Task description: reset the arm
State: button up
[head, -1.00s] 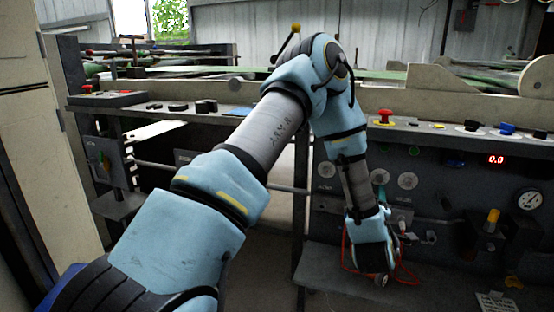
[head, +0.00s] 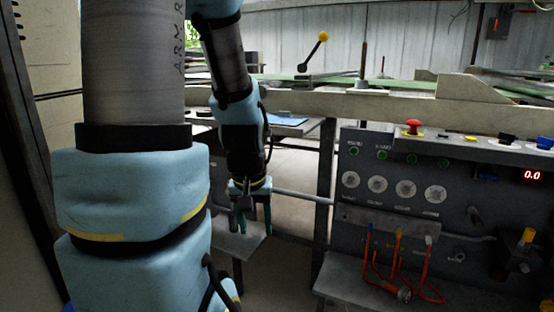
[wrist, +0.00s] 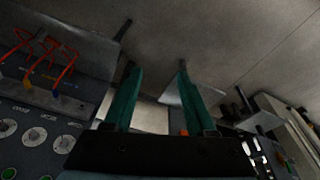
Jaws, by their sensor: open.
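My gripper (head: 254,217) hangs below my raised arm near the middle of the head view, fingers pointing down. Its two green fingers also show in the wrist view (wrist: 157,75), spread apart with nothing between them. It is to the left of the control panel (head: 345,222) and in front of a small grey shelf (head: 228,243). It looks clear of both, though depth is hard to judge.
The panel carries a red mushroom button (head: 413,128), round white dials, a yellow-tipped knob (head: 527,238) and red cables (head: 398,265) with a loose end. A yellow-balled lever (head: 322,37) stands behind. Open floor lies between the shelf and the panel.

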jog(key=w+p+v, duration=0.2)
jog(key=p+v, duration=1.2)
jog(key=v, duration=0.1)
jog(key=w+a+p+v, duration=0.1)
jog(key=p+v, duration=1.3)
jog(key=p, duration=0.1)
jog(key=shift+w+r+g, duration=0.3)
jog(key=shift+r+g, duration=0.1)
jog(key=shift+r, duration=0.4)
